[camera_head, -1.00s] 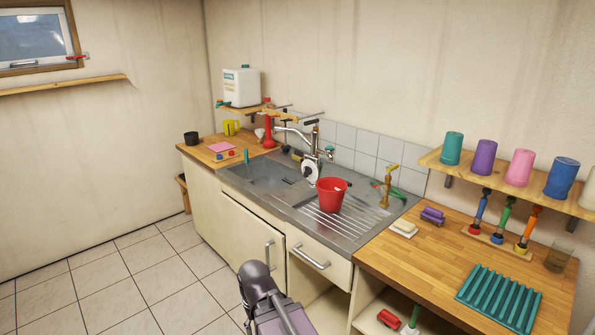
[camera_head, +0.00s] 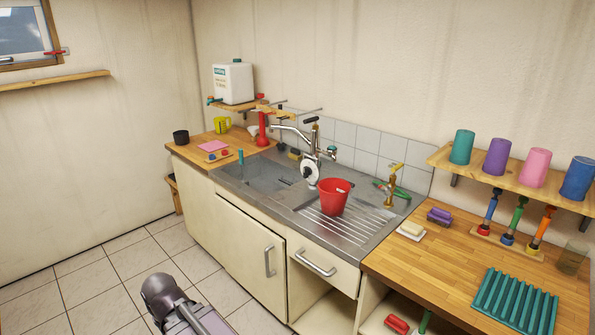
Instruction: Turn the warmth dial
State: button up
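No dial is clearly marked for warmth. A metal mixer tap (camera_head: 314,140) with a dark handle on top stands behind the sink (camera_head: 262,172). A white round disc (camera_head: 312,173) with a dark centre hangs at the tap's front; I cannot tell whether it is a dial. Only a grey-purple link of my arm (camera_head: 172,303) shows at the bottom, apart from the counter. My gripper is out of view.
A red bucket (camera_head: 333,198) stands on the drainboard before the tap. A brass tap (camera_head: 392,186) is to its right. A white canister (camera_head: 233,82) sits on a shelf above the left worktop. The tiled floor (camera_head: 110,270) at left is clear.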

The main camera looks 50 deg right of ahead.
aim_at(307, 171)
jog(key=z, duration=0.2)
jog(key=i, duration=0.95)
jog(key=z, duration=0.55)
